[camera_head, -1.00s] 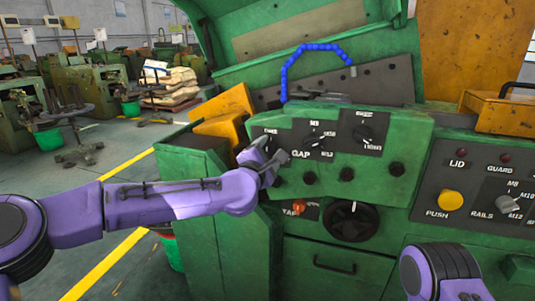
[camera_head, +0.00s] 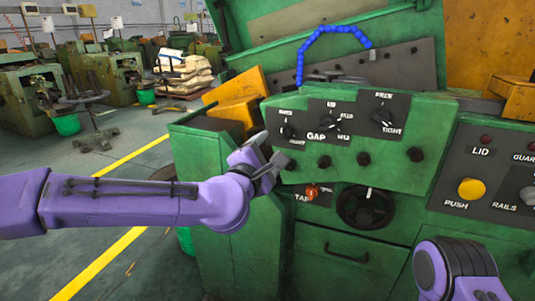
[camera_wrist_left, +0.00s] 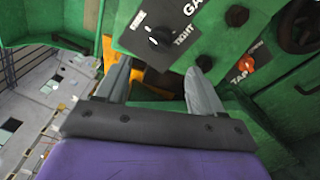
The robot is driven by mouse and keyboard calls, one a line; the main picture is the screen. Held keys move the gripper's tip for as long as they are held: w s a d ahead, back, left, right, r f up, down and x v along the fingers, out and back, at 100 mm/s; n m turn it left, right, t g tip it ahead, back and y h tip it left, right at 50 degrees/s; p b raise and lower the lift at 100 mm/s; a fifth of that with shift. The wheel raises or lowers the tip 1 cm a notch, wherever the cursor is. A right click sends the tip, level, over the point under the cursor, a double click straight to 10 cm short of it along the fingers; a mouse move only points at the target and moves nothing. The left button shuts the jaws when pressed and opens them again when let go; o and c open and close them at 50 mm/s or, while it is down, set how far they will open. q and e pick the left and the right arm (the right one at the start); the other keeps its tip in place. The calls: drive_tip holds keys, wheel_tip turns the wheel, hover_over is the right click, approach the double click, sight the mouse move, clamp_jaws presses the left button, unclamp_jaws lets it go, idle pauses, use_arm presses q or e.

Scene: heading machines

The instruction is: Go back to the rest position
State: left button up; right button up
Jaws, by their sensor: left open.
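My left arm comes in from the left, and its gripper (camera_head: 266,164) is in front of the left edge of the green machine's control panel (camera_head: 345,165). In the left wrist view the two grey fingers of my left gripper (camera_wrist_left: 158,88) stand apart with nothing between them. The left black knob (camera_head: 286,132) on the panel is just above the gripper, apart from it in the head view. Part of my right arm (camera_head: 455,268) shows at the bottom right; its gripper is out of the picture.
The panel has a GAP knob (camera_head: 330,124) and a FREE/TIGHT knob (camera_head: 382,117). Below are an orange-red switch (camera_head: 312,192) and a large black dial (camera_head: 366,207). A yellow push button (camera_head: 471,189) is at right. Open floor (camera_head: 110,160) with a yellow line lies at left.

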use_arm(q)
drive_tip(key=s+a+f+m+g+y, duration=0.1)
drive_tip(key=s+a+f+m+g, duration=0.2)
drive_tip(key=f, duration=0.8)
drive_tip(key=s+a+f+m+g+y, duration=0.25)
drive_tip(key=s+f, duration=0.25)
drive_tip(key=f, duration=0.6)
drive_tip(key=s+a+f+m+g, duration=0.1)
drive_tip(key=s+a+f+m, duration=0.15)
drive_tip(key=f, duration=0.95)
drive_tip(key=s+a+f+m+g+y, duration=0.1)
drive_tip(key=s+a+f+g, duration=0.1)
drive_tip(key=s+a+f, duration=0.3)
drive_tip(key=s+a+f+m+g+y+p, duration=0.1)
drive_tip(key=s+a+f, duration=0.4)
drive_tip(key=s, duration=0.8)
drive_tip(key=s+a+f+m+g+y, duration=0.3)
drive_tip(key=s+a+f+g, duration=0.1)
drive_tip(key=s+a, duration=0.5)
drive_tip(key=shift+s+f, duration=0.6)
drive_tip(key=shift+f, duration=0.25)
